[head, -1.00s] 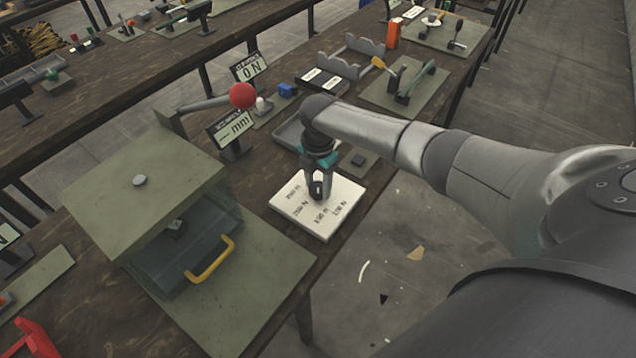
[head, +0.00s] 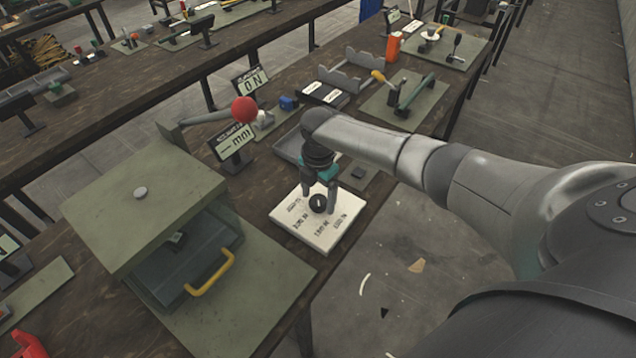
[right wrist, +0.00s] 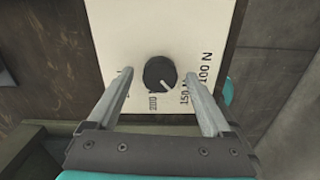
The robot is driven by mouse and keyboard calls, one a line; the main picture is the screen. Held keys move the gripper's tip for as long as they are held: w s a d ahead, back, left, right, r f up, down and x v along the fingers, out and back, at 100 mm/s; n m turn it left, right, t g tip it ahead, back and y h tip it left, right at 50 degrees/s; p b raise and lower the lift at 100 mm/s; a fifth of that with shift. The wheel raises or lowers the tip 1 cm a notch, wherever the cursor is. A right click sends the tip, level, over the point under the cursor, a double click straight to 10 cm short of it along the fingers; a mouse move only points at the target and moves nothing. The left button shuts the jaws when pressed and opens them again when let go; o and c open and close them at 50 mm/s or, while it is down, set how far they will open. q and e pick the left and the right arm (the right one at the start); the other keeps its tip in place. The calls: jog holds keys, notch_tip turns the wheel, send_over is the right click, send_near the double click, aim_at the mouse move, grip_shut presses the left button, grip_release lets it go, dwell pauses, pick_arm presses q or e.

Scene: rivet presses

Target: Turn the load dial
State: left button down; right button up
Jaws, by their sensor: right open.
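The load dial is a round black knob (head: 318,203) with a pale pointer line, on a white printed panel (head: 288,215) at the bench's front edge. In the right wrist view the knob (right wrist: 160,73) stands between the fingertips, its pointer slanting to the lower right. Printed load values, 100 N and 150 N among them, surround it. My right gripper (head: 319,201) is over the panel, open, with one finger on each side of the knob; in the right wrist view the fingers (right wrist: 159,76) show a gap on both sides. My left gripper is out of view.
Left of the panel stands a green press housing (head: 145,205) with a yellow-handled guard (head: 211,274).

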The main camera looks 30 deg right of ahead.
aim_at(318, 200)
notch_tip(318, 200, up, 15)
jog(key=p, duration=0.1)
jog(key=shift+p, duration=0.4)
